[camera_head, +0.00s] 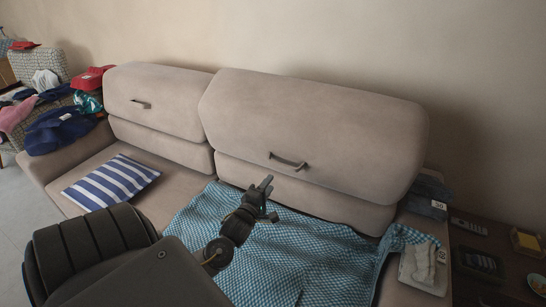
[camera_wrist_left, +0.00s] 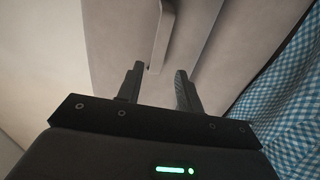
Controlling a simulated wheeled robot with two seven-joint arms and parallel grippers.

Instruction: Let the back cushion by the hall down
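Two beige back cushions stand upright against the wall on the sofa, a left one (camera_head: 165,92) and a right one (camera_head: 320,125). The left one has a strap handle (camera_head: 140,103); the right one has another (camera_head: 288,161) on its lower front. The frames do not show which is by the hall. My left gripper (camera_head: 267,187) is just below and left of the right cushion's handle, apart from it. In the left wrist view my gripper (camera_wrist_left: 157,84) is open and empty, with a handle (camera_wrist_left: 162,38) beyond the fingertips. My right gripper is out of view.
A blue checked blanket (camera_head: 280,255) covers the seat below the right cushion. A striped pillow (camera_head: 110,182) lies on the left seat. Clothes (camera_head: 58,130) pile up on the left armrest. A folded pale cloth (camera_head: 423,264) lies on the right armrest, beside a dark side table (camera_head: 500,245).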

